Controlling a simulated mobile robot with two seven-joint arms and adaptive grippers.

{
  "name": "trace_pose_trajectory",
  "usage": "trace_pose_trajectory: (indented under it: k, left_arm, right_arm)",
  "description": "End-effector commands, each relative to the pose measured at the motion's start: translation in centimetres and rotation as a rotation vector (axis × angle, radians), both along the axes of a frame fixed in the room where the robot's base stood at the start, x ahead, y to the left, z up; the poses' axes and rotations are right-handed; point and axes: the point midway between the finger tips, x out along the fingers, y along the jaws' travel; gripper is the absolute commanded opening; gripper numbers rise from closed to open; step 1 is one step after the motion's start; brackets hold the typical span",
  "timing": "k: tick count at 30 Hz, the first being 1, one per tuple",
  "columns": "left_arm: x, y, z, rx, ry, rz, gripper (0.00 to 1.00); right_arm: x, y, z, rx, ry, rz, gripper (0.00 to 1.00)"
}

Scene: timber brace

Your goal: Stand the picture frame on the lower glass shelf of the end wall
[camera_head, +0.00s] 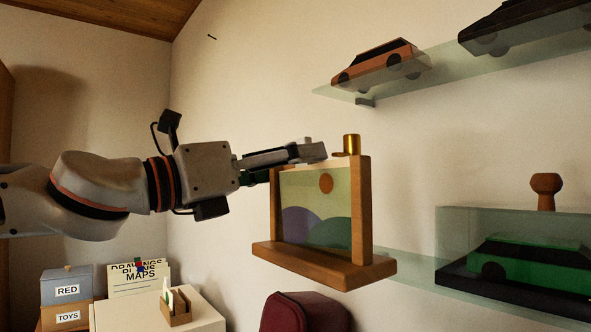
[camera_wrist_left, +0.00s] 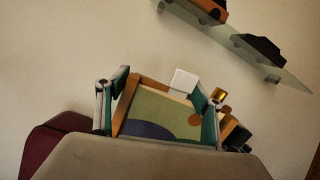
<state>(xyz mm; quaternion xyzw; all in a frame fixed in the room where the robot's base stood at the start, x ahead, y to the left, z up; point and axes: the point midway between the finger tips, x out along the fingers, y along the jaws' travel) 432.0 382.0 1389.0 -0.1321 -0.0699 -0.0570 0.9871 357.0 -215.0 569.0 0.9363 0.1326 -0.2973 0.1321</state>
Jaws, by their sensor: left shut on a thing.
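The picture frame (camera_head: 315,205) is wooden, with a landscape of hills and an orange sun and a thick wooden foot. It is upright in the head view, and it also shows in the left wrist view (camera_wrist_left: 158,108). My left gripper (camera_head: 298,160) is shut on its upper part, a finger at each side in the left wrist view. The lower glass shelf (camera_head: 408,267) runs right from behind the frame. The frame's foot overlaps the shelf's left end in the picture; I cannot tell whether they touch. My right gripper is out of view.
A clear case with a green car (camera_head: 530,262) stands on the lower shelf. A gold cylinder (camera_head: 351,144) shows behind the frame's top. The upper shelf (camera_head: 455,76) holds model cars. A dark red rounded object (camera_head: 305,313) is below, and boxes (camera_head: 67,290) are at lower left.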

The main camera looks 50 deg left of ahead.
Motion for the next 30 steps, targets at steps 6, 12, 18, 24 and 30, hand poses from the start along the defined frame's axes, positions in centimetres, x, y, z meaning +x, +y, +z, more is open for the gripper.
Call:
trace_pose_trajectory:
  k: [6, 12, 18, 24, 30]
  left_arm:
    - [-0.9, 0.6, 0.5, 0.002, -0.004, 0.034, 0.12]
    - [-0.9, 0.6, 0.5, 0.002, -0.004, 0.034, 0.12]
    - [-1.0, 0.7, 0.7, 0.012, -0.006, 0.037, 0.12]
    - [-0.2, 0.7, 0.4, 0.024, -0.003, 0.038, 0.12]
    - [1.2, 0.5, 0.2, 0.026, -0.001, 0.039, 0.12]
  right_arm:
    - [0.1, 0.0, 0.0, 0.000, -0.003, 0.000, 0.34]
    - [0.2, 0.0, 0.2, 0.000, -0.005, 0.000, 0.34]
    - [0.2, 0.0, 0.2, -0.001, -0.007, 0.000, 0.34]
    - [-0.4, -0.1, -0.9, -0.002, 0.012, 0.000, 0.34]
    - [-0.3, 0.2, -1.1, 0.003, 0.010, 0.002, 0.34]
